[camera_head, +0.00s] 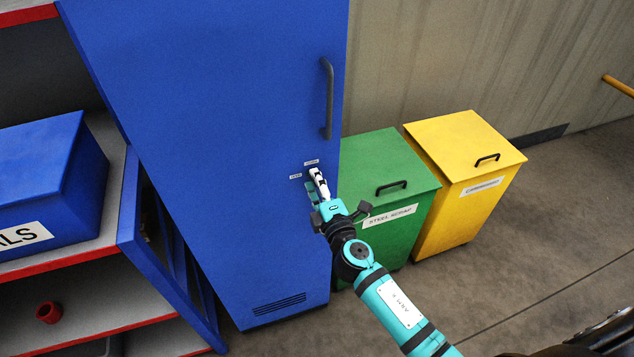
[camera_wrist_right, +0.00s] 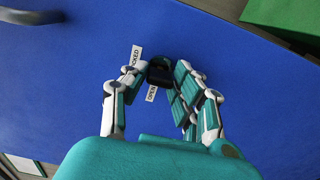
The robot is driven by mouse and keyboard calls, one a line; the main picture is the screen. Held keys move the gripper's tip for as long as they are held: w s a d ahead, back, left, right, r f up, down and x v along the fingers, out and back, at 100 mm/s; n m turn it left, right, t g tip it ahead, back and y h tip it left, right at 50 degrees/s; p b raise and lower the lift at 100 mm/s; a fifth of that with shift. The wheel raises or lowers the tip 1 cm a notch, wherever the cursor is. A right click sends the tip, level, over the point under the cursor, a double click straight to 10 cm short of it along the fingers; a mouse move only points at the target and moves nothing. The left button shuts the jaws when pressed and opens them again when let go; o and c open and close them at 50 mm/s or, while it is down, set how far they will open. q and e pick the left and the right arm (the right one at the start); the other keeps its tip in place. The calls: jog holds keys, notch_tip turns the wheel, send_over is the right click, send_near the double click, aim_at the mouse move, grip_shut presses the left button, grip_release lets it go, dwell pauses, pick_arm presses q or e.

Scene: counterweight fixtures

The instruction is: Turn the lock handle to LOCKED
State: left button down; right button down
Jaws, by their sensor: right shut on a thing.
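A tall blue cabinet door (camera_head: 215,120) carries two small white labels above my right gripper (camera_head: 319,184), which reaches up to the door from below. In the right wrist view, the dark lock handle (camera_wrist_right: 160,74) sits between the fingertips of my right gripper (camera_wrist_right: 163,70), which is shut on it. The fingers hide part of the handle, so its exact angle is hard to tell. The LOCKED label (camera_wrist_right: 131,61) is left of the handle, and the OPEN label (camera_wrist_right: 151,93) is just below it. My left gripper is not in view.
A long dark door pull (camera_head: 328,98) is above the lock. A green STEEL SCRAP bin (camera_head: 405,185) and a yellow bin (camera_head: 470,150) stand right of the cabinet. On the left, a shelf (camera_head: 95,245) holds a blue box (camera_head: 50,175). The floor at right is clear.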

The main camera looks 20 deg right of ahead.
dwell(0.3)
jog(key=c, duration=1)
grip_release()
jog(key=shift+c, duration=0.2)
jog(key=s, duration=1.2)
jog(key=shift+d, duration=0.15)
